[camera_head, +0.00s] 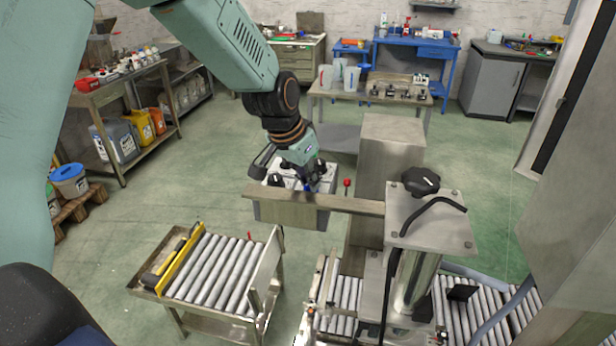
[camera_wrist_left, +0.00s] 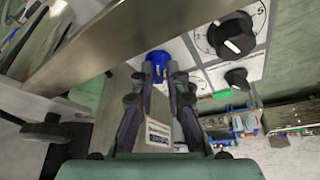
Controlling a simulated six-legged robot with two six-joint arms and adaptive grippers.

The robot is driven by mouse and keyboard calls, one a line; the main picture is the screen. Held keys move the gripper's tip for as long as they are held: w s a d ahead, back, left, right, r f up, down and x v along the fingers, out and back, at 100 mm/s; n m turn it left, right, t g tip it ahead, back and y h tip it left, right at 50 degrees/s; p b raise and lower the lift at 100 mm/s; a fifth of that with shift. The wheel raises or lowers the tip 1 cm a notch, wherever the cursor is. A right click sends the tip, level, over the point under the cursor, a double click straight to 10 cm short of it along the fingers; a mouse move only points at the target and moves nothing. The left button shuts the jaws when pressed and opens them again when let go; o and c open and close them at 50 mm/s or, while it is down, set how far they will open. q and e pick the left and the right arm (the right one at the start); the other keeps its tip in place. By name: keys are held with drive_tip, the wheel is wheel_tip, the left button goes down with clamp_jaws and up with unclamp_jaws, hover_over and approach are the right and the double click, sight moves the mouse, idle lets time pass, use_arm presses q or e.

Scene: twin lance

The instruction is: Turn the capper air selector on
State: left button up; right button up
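A control box (camera_head: 288,214) with a light top panel stands behind a horizontal metal bar in the head view. A blue knob (camera_head: 308,188) sits on its panel. In the left wrist view the blue knob (camera_wrist_left: 158,58) shows between and just beyond my fingertips. A large black dial (camera_wrist_left: 236,38) and a smaller black knob (camera_wrist_left: 237,78) sit to its right. My left gripper (camera_head: 311,176) reaches down over the panel; its fingers (camera_wrist_left: 160,74) are slightly apart at the knob. Whether they touch it is unclear. I cannot read which knob is the air selector. My right gripper is not in view.
The metal bar (camera_head: 340,203) runs close in front of the panel. A red-topped lever (camera_head: 347,183) stands to its right. A capper head with a black handwheel (camera_head: 421,181) is at the right. A roller cart (camera_head: 215,273) stands at lower left. Floor is free behind it.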

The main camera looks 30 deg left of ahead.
use_arm(q)
drive_tip(key=shift+w+d, duration=0.1)
clamp_jaws()
drive_tip(key=shift+r, duration=0.1)
drive_tip(key=shift+r+n+y+p, duration=0.1)
drive_tip(key=shift+n+y+p, duration=0.2)
drive_tip(key=shift+n+p, duration=0.55)
drive_tip(key=shift+w+d+n+y, duration=0.1)
drive_tip(key=shift+n+y, duration=0.2)
drive_tip(key=shift+n, duration=0.35)
drive_tip(key=n+b, duration=0.1)
drive_tip(key=b, duration=0.1)
drive_tip(key=n+y+b, duration=0.1)
drive_tip(key=n+b, duration=0.2)
drive_tip(key=b, duration=0.1)
drive_tip(key=shift+w+d+f+n+y, duration=0.1)
drive_tip(key=shift+d+f+n+y, duration=0.05)
drive_tip(key=shift+f+n+y, duration=0.2)
drive_tip(key=shift+r+n+g+y+b, duration=0.3)
drive_tip(key=shift+n+y+b, duration=0.15)
drive_tip(key=shift+n+b, duration=0.8)
drive_tip(key=shift+n, duration=0.7)
drive_tip(key=shift+r+y, duration=0.1)
drive_tip(key=shift+y, duration=0.2)
